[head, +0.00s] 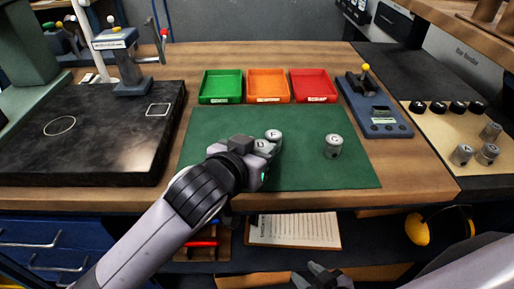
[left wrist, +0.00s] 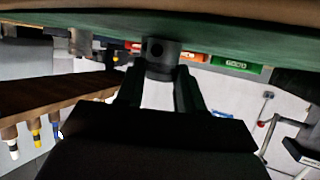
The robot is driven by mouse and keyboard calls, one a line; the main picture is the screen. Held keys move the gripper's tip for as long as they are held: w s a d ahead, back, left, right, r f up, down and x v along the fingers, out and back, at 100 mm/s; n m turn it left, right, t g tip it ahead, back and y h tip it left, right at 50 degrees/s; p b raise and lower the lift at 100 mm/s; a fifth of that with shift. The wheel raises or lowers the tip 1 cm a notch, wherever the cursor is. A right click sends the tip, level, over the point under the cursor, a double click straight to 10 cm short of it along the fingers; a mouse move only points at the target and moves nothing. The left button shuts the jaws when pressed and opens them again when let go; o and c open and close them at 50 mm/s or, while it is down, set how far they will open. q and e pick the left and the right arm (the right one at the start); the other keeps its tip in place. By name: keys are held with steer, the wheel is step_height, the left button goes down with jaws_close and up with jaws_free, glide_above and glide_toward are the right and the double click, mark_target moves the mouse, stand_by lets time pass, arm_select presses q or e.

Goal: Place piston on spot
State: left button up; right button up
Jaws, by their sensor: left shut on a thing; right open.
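My left gripper (head: 264,162) is shut on a grey piston, low over the green mat (head: 215,160). In the left wrist view, this piston (left wrist: 161,58), with a round hole in its side, sits between the fingers (left wrist: 160,88). In the head view, pistons marked D (head: 263,147) and F (head: 273,135) stand close together at the gripper; D seems the held one, partly hidden. A piston marked C (head: 333,147) stands upright on the mat to the right. My right gripper (head: 325,276) is open and empty at the bottom. A circle (head: 60,126) and a square (head: 158,110) outline mark the black plate (head: 100,150).
Green (head: 221,86), orange (head: 268,86) and red (head: 313,86) trays stand behind the mat. A blue device (head: 378,112) with a lever is to the right. A grey press (head: 130,75) stands behind the plate.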

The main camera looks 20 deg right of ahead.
arm_select(q)
steer(key=shift+f, duration=0.1)
steer(key=o, duration=1.1)
